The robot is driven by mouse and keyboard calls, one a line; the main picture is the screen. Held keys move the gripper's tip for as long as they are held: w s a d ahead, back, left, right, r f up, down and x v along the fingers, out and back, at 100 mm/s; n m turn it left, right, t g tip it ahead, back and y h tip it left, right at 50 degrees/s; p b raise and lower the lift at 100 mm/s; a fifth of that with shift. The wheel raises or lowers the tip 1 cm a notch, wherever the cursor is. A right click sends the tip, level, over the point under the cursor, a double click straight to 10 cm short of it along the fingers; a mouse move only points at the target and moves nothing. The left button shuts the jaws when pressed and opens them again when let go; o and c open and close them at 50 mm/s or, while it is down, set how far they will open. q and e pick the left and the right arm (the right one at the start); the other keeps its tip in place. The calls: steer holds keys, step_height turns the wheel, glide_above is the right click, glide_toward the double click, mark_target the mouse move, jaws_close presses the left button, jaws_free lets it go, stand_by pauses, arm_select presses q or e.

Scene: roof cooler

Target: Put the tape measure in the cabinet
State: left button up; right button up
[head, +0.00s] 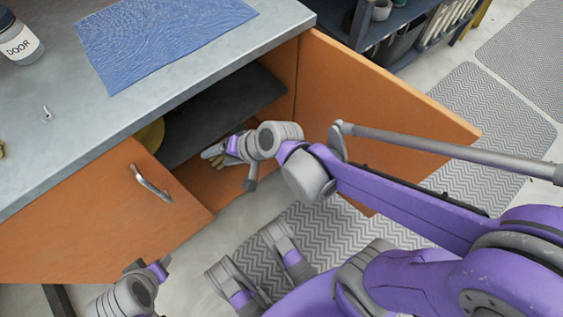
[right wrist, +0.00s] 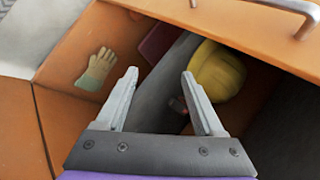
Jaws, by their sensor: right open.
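My right gripper (head: 212,153) reaches into the open orange cabinet (head: 285,70), just below the front of its dark shelf (head: 225,110). In the right wrist view its two fingers (right wrist: 160,88) are apart, with nothing clearly held between them. A small dark reddish object (right wrist: 178,105) shows near the right finger, beside a yellow hard hat (right wrist: 217,70); I cannot tell whether it is the tape measure. No tape measure can be made out for sure in either view. My left wrist (head: 125,295) shows at the lower left; its fingers cannot be made out.
One cabinet door (head: 375,100) stands open on the right; another orange front with a handle (head: 152,183) is at left. The counter holds a blue cloth (head: 160,35) and a labelled jar (head: 18,40).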

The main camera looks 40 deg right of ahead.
steer(key=s+d+f+n+g+h, duration=0.1)
steer(key=s+d+n+h, duration=0.4)
steer(key=s, duration=0.8)
steer(key=d+n+g, duration=0.1)
steer(key=d+n, duration=0.2)
steer(key=d, duration=0.1)
steer(key=shift+d+f+h, duration=0.15)
steer(key=shift+f+h, duration=0.15)
steer(key=shift+f, duration=0.05)
